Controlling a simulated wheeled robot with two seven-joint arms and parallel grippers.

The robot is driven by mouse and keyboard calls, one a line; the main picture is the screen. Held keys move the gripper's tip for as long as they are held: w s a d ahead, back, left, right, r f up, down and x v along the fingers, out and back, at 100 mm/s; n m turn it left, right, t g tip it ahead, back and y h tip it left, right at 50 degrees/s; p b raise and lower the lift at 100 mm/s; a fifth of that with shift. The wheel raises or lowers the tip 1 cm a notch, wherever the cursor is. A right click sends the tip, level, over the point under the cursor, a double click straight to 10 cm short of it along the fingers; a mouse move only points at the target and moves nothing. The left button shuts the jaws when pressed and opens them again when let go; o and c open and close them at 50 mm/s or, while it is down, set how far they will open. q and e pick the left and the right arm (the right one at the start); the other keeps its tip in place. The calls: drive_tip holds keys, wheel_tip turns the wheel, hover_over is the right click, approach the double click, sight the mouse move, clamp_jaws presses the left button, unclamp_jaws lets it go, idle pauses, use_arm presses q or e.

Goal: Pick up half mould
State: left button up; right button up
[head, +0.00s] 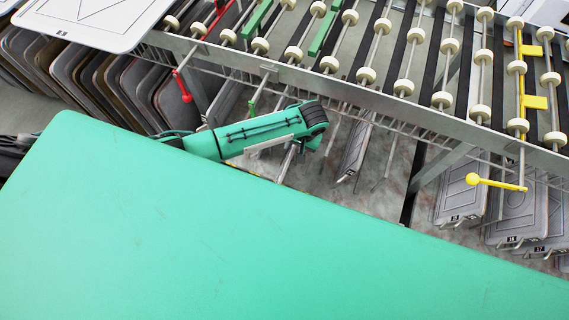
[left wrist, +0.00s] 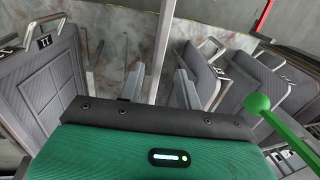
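Grey half moulds with raised lines and small number tags stand below the gantry. In the head view one (head: 357,150) is just right of my left arm, and others (head: 465,198) stand at the right. In the left wrist view a tagged mould (left wrist: 48,92) is at the left and more (left wrist: 200,75) are at the right. My left gripper (left wrist: 160,88) points down among them, its two fingers apart. A metal bar runs behind the gap between the fingers; I see no mould held. In the head view the fingers are mostly hidden under my wrist. My right gripper is out of view.
The gantry rail (head: 400,108) with cream rollers crosses above the moulds. A red lever (head: 182,86), a yellow lever (head: 494,183) and a green-knobbed lever (left wrist: 257,103) stick out. Dark plates (head: 75,75) stand in a row at left, near a white panel (head: 90,14).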

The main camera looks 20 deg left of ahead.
sight(292, 152)
use_arm(q)
drive_tip(key=shift+a+f, duration=0.1)
drive_tip(key=shift+f, duration=0.55)
drive_tip(key=x, duration=0.4)
drive_tip(key=shift+s+f, duration=0.2)
drive_tip(key=shift+a+f, duration=0.1)
drive_tip(key=shift+f, duration=0.2)
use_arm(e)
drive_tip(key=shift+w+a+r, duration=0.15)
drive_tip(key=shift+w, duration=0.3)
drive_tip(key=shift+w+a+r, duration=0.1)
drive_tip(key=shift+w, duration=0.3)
use_arm(q)
clamp_jaws()
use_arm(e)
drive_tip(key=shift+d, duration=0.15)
